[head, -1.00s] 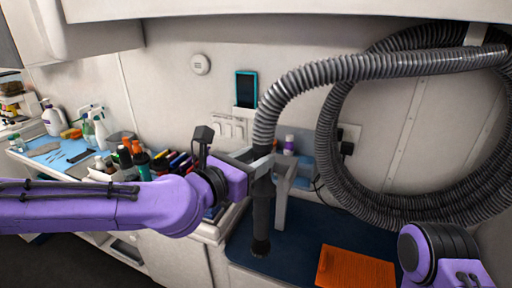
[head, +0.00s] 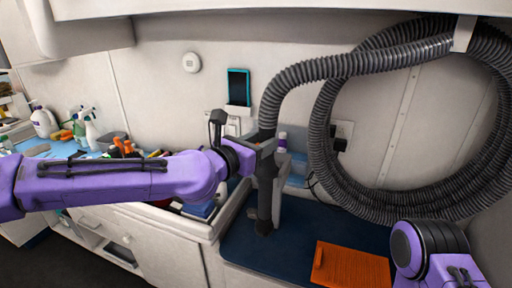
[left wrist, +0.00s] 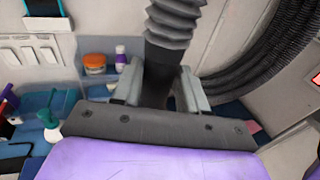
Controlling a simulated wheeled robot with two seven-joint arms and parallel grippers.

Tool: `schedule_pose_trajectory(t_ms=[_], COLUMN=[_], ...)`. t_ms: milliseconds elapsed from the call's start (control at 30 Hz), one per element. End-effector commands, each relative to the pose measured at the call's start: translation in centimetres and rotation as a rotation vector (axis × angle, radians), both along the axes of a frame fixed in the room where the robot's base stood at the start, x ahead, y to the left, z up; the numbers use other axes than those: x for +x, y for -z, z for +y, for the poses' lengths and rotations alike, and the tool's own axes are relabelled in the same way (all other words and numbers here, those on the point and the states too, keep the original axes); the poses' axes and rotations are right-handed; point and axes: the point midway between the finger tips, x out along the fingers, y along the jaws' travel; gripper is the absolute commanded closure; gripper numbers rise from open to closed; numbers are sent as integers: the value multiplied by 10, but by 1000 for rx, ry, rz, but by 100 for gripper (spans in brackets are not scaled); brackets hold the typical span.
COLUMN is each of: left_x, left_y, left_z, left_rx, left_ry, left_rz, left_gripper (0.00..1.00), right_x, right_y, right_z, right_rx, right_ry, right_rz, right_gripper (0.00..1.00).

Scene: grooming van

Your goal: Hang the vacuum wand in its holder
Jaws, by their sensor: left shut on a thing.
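The vacuum wand (head: 264,205) is a dark tube, near upright, with a ribbed grey hose (head: 274,103) rising from its top. My left gripper (head: 262,158) is shut on the wand's upper part. The left wrist view shows the grey fingers of the left gripper (left wrist: 162,88) on either side of the dark wand (left wrist: 158,75), just below the hose (left wrist: 175,22). The wand's lower end is over the dark blue counter mat; I cannot tell whether it touches. I cannot make out the wand's holder with certainty. My right gripper is out of view.
The hose hangs in a big coil (head: 326,130) on the right wall. An orange object (head: 350,266) lies on the blue mat (head: 300,225). A teal-framed device (head: 239,87) and white wall fittings are behind the wand. Bottles and tools crowd the left counter.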

Motion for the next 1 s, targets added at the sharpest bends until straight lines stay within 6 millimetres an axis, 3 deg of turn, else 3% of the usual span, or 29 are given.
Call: schedule_pose_trajectory(t_ms=[600, 1000], left_x=[52, 61], left_y=[-2, -2], left_z=[-17, -20], left_rx=[-2, -3], left_ry=[0, 0], left_rz=[-1, -2], left_gripper=[94, 94], right_x=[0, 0], right_y=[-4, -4], right_z=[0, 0], right_rx=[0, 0], right_ry=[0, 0], right_rz=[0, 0], right_gripper=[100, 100])
